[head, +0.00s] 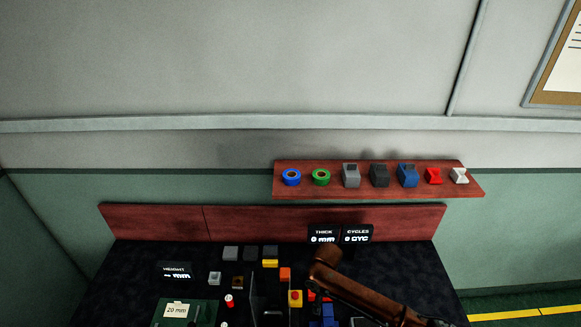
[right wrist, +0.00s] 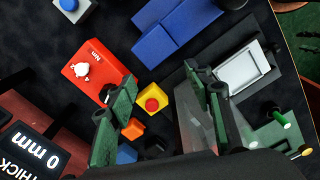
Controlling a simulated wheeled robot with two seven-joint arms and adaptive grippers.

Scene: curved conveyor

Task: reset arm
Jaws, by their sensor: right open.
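My right arm (head: 360,295) reaches in from the lower right of the head view, over the dark bench. Its gripper cannot be made out there. In the right wrist view my right gripper (right wrist: 163,85) is open, with its two green-padded fingers apart and nothing held between them. Beyond the fingers is a yellow block with a red button (right wrist: 152,104), which also shows in the head view (head: 295,299). Whether the fingers touch anything below is not clear. My left gripper is not in view.
A red box with a white knob (right wrist: 95,72), blue blocks (right wrist: 178,28) and a grey device with a pale panel (right wrist: 240,70) surround the gripper. Small blocks crowd the bench middle. A red shelf (head: 380,192) holds several parts. The bench's right side (head: 405,262) looks clear.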

